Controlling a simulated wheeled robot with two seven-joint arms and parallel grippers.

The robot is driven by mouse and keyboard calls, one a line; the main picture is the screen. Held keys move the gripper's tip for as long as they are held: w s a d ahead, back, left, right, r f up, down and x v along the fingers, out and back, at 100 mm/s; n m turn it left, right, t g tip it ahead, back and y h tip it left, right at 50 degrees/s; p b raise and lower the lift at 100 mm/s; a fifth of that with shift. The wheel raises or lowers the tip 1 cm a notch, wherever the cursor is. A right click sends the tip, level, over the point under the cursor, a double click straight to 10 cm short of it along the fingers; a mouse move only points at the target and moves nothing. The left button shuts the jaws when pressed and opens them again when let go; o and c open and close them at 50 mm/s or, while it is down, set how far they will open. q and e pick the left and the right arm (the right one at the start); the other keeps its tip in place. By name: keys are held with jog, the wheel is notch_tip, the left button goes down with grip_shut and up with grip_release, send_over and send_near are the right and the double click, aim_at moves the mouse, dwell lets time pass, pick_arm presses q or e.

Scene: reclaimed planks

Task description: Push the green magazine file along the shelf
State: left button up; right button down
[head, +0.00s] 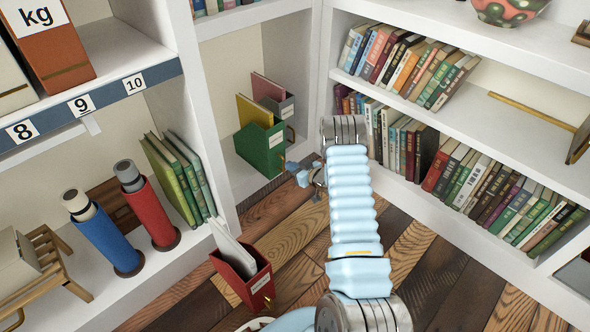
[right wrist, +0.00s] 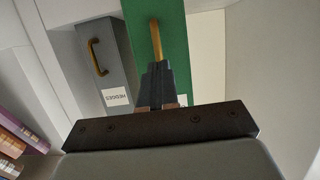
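The green magazine file (head: 262,150), with a yellow item in it, stands upright on the low shelf of the corner bay in the head view. In the right wrist view, its green face (right wrist: 172,25) carries a brass pull handle. My right gripper (head: 300,172) is at the front of this file. In the right wrist view, the right gripper's fingers (right wrist: 157,68) are together, at the lower end of the handle. I cannot tell whether they touch the file. They partly hide its label. My left gripper is not in view.
A grey magazine file (right wrist: 105,60) stands beside the green one, behind it in the head view. A red magazine file (head: 243,280) stands in front, apparently on the plank floor. Blue (head: 103,235) and red rolls (head: 150,212) stand left.

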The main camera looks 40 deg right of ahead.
aim_at(277, 155)
jog(key=shift+w+a+b, duration=0.15)
jog(key=shift+w+b, duration=0.55)
jog(key=shift+w, duration=0.65)
jog(key=shift+w+a+b, duration=0.1)
jog(key=shift+w+b, duration=0.4)
jog(key=shift+w, duration=0.85)
jog(key=shift+w+a, duration=0.15)
jog(key=shift+w, duration=1.75)
jog(key=shift+s, duration=0.1)
jog(key=s+p, duration=0.1)
jog(key=s, duration=0.2)
jog(key=shift+s, duration=0.4)
jog(key=shift+d, duration=0.2)
